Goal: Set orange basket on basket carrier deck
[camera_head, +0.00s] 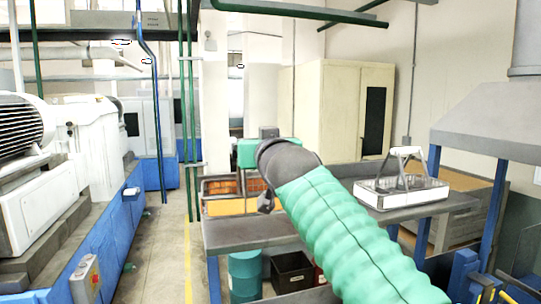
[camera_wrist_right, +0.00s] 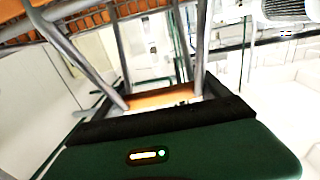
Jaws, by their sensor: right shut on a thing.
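My right gripper (camera_head: 266,203) is at the basket's right side, partly hidden by my wrist, and is shut on the basket. In the right wrist view, grey bars rise beyond my gripper's dark front edge, and orange basket mesh (camera_wrist_right: 35,32) shows at the upper left. The exact grip is hidden. My left gripper is not in view. I cannot tell which surface is the carrier deck.
The grey table (camera_head: 235,234) spans the middle. A white metal basket with a raised handle (camera_head: 402,192) stands on its right part. A teal drum (camera_head: 245,272) and dark bin (camera_head: 292,270) are below. Blue-based machines (camera_head: 75,250) line the left, beside an open aisle (camera_head: 160,245).

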